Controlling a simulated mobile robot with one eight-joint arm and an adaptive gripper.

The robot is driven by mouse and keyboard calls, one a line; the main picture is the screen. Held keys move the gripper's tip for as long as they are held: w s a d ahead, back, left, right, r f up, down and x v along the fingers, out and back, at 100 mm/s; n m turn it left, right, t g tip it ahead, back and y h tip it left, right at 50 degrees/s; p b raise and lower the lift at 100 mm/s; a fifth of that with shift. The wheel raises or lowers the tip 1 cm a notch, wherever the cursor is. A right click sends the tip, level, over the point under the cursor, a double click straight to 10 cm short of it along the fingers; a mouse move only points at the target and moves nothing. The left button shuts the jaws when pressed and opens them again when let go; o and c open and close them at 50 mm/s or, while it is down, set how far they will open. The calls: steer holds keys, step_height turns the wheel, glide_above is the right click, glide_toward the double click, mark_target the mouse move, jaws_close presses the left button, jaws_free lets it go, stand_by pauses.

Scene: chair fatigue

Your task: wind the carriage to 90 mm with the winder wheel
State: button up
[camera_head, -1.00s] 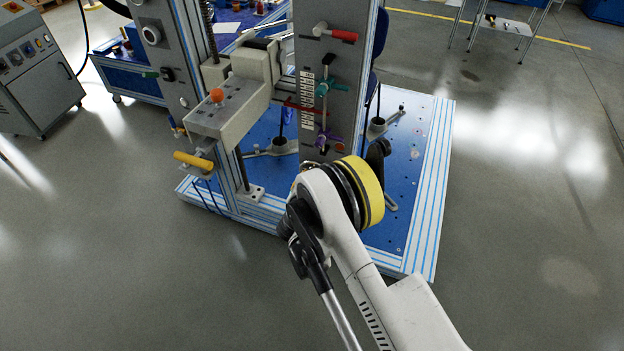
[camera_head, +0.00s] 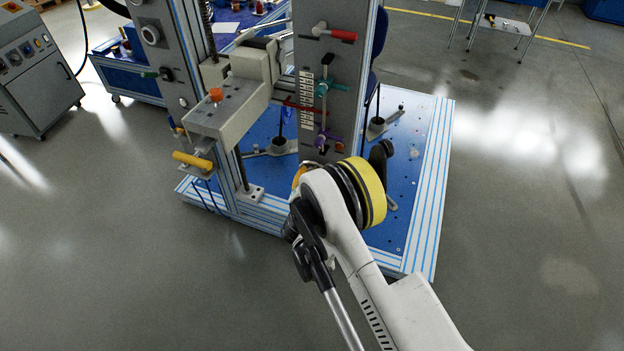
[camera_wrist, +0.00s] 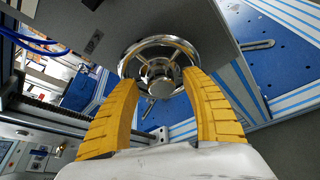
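The shiny metal winder wheel (camera_wrist: 160,68) has a round rim, spokes and a hub, and sits on a grey panel in the wrist view. My gripper (camera_wrist: 161,82) has two yellow ribbed fingers, spread wide, with their tips at the near part of the rim on either side of the hub. I cannot tell whether they touch it. In the head view my arm hides the wheel and most of the gripper. A pale grey block (camera_head: 228,108) with an orange knob, perhaps the carriage, stands on the rig. A red pointer (camera_head: 301,106) crosses a white scale (camera_head: 307,92); its reading is too small to tell.
The grey panel (camera_head: 335,60) carries red, teal and purple handles above my wrist. A yellow-handled lever (camera_head: 193,161) sticks out at the rig's left. The blue base plate (camera_head: 415,140) has fixtures on it. A grey cabinet (camera_head: 36,75) stands left. The floor at right is clear.

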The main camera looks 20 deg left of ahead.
step_height(320, 180, up, 10)
steer(key=shift+r, duration=0.1)
stand_by(0.6)
